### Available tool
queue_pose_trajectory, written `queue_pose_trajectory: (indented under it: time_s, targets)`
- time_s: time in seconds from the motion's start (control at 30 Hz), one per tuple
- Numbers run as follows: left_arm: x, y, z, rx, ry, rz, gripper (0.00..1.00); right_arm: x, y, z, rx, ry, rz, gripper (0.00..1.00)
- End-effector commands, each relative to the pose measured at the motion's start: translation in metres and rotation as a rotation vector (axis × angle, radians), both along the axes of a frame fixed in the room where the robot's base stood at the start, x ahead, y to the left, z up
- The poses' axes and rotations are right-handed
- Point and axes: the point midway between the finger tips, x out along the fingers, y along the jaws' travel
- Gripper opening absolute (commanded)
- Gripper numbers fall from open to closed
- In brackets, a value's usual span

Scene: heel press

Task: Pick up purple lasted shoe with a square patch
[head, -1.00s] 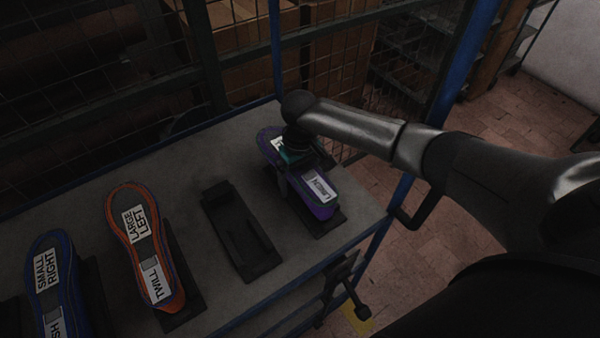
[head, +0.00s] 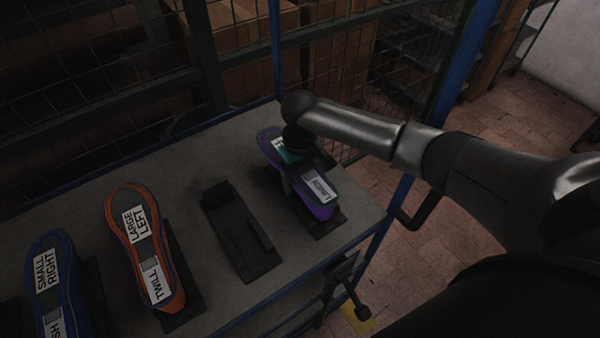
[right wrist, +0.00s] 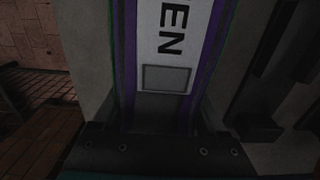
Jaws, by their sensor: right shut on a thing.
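The purple lasted shoe (head: 318,193) is at the right end of the table, over a dark cradle. A white label and a small grey square patch (right wrist: 167,78) show on its top in the right wrist view; the label ends in "EN". My right gripper (head: 296,165) comes down from above and is shut on the shoe near its middle. The arm and gripper hide part of the shoe. In the right wrist view the shoe (right wrist: 188,100) lies between the fingers. Whether it is clear of its cradle I cannot tell. My left gripper is not in view.
An empty dark cradle (head: 240,230) stands left of the purple shoe. An orange-edged shoe (head: 145,245) labelled LARGE LEFT, TWILL and a blue shoe (head: 55,280) labelled SMALL RIGHT sit further left. A blue post (head: 455,70) and mesh fence are behind the table (head: 185,165).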

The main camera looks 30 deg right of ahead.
Motion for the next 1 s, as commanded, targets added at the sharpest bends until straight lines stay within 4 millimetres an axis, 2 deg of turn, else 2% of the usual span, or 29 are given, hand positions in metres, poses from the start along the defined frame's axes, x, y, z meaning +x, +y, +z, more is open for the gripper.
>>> queue_pose_trajectory:
  time_s: [0.47, 0.63, 0.83, 1.0]
  targets:
    - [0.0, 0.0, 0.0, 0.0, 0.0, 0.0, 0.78, 0.002, 0.0, 0.002, 0.001, -0.005, -0.001, 0.0]
    - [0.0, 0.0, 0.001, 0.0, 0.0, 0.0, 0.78, 0.002, 0.0, 0.009, 0.002, -0.005, 0.0, 0.0]
    - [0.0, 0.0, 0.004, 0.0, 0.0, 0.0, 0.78, 0.003, 0.0, 0.035, 0.002, -0.008, -0.001, 0.0]
    - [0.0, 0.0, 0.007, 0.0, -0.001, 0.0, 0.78, 0.003, 0.0, 0.074, 0.002, -0.01, 0.0, 0.0]
